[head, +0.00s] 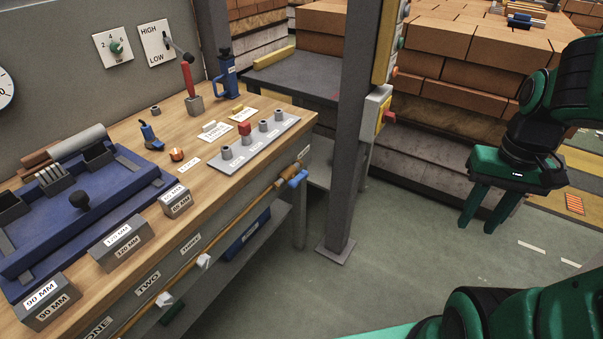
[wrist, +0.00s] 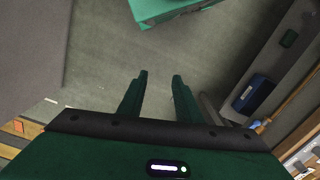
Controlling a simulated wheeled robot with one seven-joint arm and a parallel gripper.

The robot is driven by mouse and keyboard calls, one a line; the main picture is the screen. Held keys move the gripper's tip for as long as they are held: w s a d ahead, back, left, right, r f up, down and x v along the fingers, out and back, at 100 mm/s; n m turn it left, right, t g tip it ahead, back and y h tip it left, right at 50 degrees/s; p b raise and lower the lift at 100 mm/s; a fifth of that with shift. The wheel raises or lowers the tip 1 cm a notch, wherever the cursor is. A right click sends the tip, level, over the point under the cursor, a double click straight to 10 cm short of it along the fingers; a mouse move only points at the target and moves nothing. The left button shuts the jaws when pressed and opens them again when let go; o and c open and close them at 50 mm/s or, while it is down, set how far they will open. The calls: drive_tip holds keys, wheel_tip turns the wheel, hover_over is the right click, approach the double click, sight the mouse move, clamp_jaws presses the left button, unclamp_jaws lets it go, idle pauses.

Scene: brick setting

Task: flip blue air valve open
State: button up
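A blue valve handle (head: 293,179) sits at the far end of a brass-coloured pipe (head: 232,236) along the front edge of the workbench in the head view. I take it to be the blue air valve; its exact lever angle is hard to tell at this size. My gripper (head: 477,226) is on the right of the head view, over the floor and well apart from the valve. Its two green fingers are apart with nothing between them, as the wrist view (wrist: 160,75) also shows.
The wooden workbench (head: 130,190) carries labelled blocks, a blue tray (head: 120,200), a row of pegs and a blue jack (head: 228,78). A grey post (head: 350,130) stands just right of the valve. A blue box (head: 247,236) lies on the lower shelf. Open floor separates gripper and bench.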

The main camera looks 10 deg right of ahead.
drive_tip(key=w+a+f+n+y, duration=0.1)
drive_tip(key=w+a+f+n, duration=0.1)
drive_tip(key=w+f, duration=0.5)
drive_tip(key=m+t+y, duration=0.7)
drive_tip(key=t+y, duration=0.5)
approach(302, 180)
drive_tip(key=x, duration=0.8)
drive_tip(key=shift+a, duration=0.2)
drive_tip(key=shift+c, duration=0.3)
